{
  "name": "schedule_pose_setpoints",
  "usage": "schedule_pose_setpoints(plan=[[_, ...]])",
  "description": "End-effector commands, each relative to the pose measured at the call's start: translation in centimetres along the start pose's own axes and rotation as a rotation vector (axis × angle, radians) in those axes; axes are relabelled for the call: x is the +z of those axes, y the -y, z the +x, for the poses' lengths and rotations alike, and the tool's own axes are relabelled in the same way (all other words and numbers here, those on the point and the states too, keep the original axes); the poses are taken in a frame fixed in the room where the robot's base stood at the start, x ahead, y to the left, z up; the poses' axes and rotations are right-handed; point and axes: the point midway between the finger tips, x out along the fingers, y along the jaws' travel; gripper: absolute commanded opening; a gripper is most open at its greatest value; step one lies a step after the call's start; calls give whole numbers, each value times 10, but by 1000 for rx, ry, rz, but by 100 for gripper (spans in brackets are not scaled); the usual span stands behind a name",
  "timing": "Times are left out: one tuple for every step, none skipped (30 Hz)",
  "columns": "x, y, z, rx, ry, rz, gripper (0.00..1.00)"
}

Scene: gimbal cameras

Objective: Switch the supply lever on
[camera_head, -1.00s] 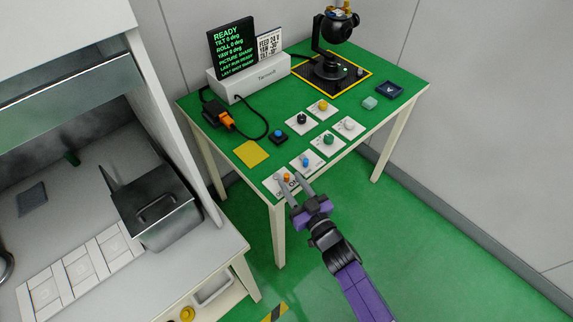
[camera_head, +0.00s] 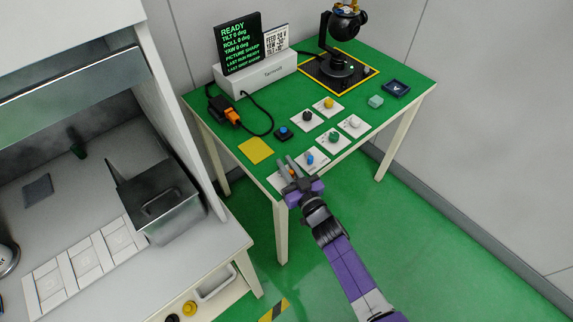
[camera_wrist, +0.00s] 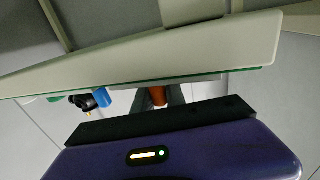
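The supply lever seems to be the orange-tipped control (camera_head: 292,172) on the white plate (camera_head: 276,183) at the table's front left corner. The plate's printing is mostly covered by my gripper, so I cannot read the lever's position. My gripper (camera_head: 285,160) reaches over this plate from the front, with its two grey fingers apart. In the wrist view, the orange part (camera_wrist: 158,96) stands between the fingers. I cannot tell whether both fingers press on it.
A blue knob (camera_head: 310,159) sits on the plate just right of my gripper; it also shows in the wrist view (camera_wrist: 103,97). More knob plates, a black blue-topped button (camera_head: 284,133) and a yellow square (camera_head: 256,150) lie farther back. The screen (camera_head: 241,42) reads READY.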

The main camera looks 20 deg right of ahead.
Motion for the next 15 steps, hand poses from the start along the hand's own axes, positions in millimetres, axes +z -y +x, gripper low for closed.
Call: schedule_pose_setpoints(plan=[[0, 0, 0, 0, 0, 0, 0], [0, 0, 0, 0, 0, 0, 0], [0, 0, 0, 0, 0, 0, 0], [0, 0, 0, 0, 0, 0, 0], [0, 0, 0, 0, 0, 0, 0], [-1, 0, 0, -1, 0, 0, 0], [-2, 0, 0, -3, -1, 0, 0], [-2, -1, 1, -6, -2, 0, 0], [-4, -2, 1, -13, -2, -3, 0], [-4, -2, 1, -20, -2, -2, 0], [-5, -3, 2, -29, -2, -4, 0], [-6, -3, 2, -44, -2, -4, 0], [-6, -3, 2, -56, -2, -3, 0], [-6, -3, 3, -69, -1, -3, 0], [-5, -3, 2, -86, 0, -3, 0]])
